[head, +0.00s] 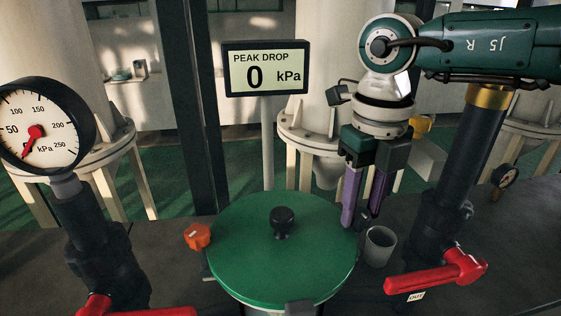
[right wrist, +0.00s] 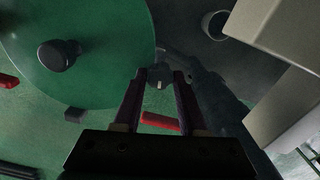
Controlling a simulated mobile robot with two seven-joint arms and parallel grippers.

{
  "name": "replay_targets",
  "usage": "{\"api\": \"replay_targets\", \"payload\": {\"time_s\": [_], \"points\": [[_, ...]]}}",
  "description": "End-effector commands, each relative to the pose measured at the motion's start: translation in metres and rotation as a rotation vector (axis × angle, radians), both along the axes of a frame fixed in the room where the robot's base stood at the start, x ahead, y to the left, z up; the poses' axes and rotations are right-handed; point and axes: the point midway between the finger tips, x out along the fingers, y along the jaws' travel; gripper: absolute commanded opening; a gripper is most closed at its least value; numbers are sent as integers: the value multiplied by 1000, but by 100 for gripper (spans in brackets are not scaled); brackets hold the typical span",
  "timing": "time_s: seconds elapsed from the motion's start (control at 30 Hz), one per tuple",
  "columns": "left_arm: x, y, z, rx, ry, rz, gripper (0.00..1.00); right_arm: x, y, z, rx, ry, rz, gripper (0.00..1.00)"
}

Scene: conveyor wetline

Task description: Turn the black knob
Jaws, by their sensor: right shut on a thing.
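My right gripper (head: 361,214) points down at the right edge of the green lid, its two purple fingers close together. In the right wrist view, a small dark knob (right wrist: 160,82) with a pale mark sits between the fingertips (right wrist: 161,73), just off the lid's rim. The gripper is shut on it. In the head view the fingers mostly hide this knob. A separate round black knob (head: 282,221) stands on top of the green lid (head: 240,262); it also shows in the right wrist view (right wrist: 58,55), away from the fingers. My left gripper is not in view.
An orange knob (head: 197,236) sits left of the lid. A grey cup (head: 379,246) stands close right of my fingers. Red handles (head: 436,273) flank the pipes. A round gauge (head: 40,128) and a display reading 0 kPa (head: 265,68) stand behind.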

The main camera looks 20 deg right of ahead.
Motion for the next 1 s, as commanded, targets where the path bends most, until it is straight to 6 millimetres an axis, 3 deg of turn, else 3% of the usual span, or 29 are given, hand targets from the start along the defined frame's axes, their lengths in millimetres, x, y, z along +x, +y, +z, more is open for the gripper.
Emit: {"api": "replay_targets", "payload": {"time_s": [0.4, 1.0], "points": [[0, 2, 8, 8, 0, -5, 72, 1, 1, 2, 2, -1, -208, 0], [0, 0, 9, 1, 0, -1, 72, 0, 1, 1, 3, 0, -245, 0]]}}
